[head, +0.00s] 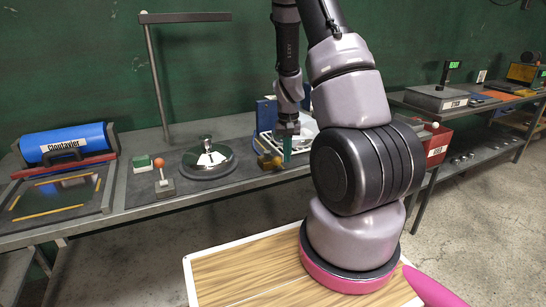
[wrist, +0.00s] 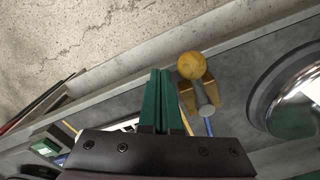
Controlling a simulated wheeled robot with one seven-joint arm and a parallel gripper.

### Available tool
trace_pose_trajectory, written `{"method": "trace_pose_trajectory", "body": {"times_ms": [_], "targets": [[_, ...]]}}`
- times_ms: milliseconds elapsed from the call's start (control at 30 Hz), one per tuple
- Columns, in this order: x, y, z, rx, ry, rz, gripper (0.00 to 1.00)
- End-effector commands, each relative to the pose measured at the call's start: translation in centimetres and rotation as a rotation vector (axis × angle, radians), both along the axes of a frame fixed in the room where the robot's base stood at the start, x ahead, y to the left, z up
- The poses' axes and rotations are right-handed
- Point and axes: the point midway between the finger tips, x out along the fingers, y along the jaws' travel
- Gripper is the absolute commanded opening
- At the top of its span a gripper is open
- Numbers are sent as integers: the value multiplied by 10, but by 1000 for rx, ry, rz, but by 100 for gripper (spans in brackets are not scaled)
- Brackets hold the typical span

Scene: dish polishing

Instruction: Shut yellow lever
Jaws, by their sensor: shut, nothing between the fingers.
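The yellow lever (head: 268,160) stands near the front edge of the bench, to the right of the round polished disc. In the wrist view it shows a yellow ball knob (wrist: 192,65) on a grey stem, with a yellow-brown bracket around its base. My gripper (head: 287,153) points down just right of the lever in the head view. In the wrist view its green fingertips (wrist: 160,75) are together and empty, just left of the knob. A small gap shows between fingers and knob there. Whether the lever stands open or shut is unclear.
A blue roll labelled Clontavier (head: 65,143) is at the far left. A red bin (head: 437,145) is at right.

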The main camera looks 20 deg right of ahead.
Motion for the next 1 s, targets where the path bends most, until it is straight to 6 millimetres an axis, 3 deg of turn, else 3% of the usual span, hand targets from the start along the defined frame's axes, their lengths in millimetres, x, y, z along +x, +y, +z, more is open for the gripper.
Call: {"method": "trace_pose_trajectory", "body": {"times_ms": [367,1000], "targets": [[0,4,-6,1,0,0,0],[-4,31,-6,0,-1,1,0]]}}
